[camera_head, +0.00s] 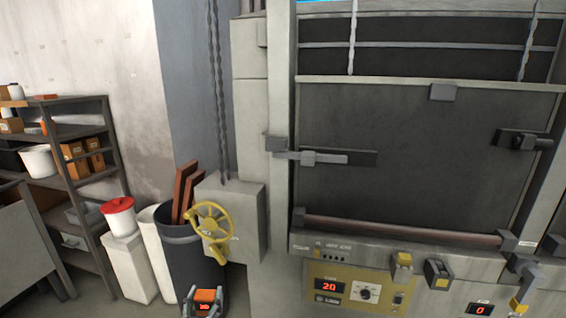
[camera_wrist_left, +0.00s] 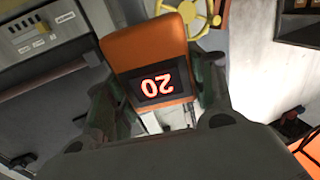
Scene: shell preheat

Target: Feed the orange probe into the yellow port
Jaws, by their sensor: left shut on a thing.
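The orange probe (camera_head: 206,295) is a blocky handheld unit with a small red-lit display, at the bottom of the head view. My left gripper (camera_head: 203,304) is shut on it; only the tips show there. In the left wrist view the orange probe (camera_wrist_left: 145,48) sits between the fingers of my left gripper (camera_wrist_left: 150,100), its display reading 20 upside down. The yellow block (camera_head: 402,267) on the furnace front stands to the right of the probe, well apart from it. I cannot tell whether this block is the yellow port. My right gripper is not in view.
A yellow control panel (camera_head: 345,304) with a red 20 display is low on the furnace. A yellow handwheel (camera_head: 211,222) on a grey box stands just above the probe. A dark bin (camera_head: 190,262) is behind. The closed furnace door (camera_head: 420,190) has protruding latches.

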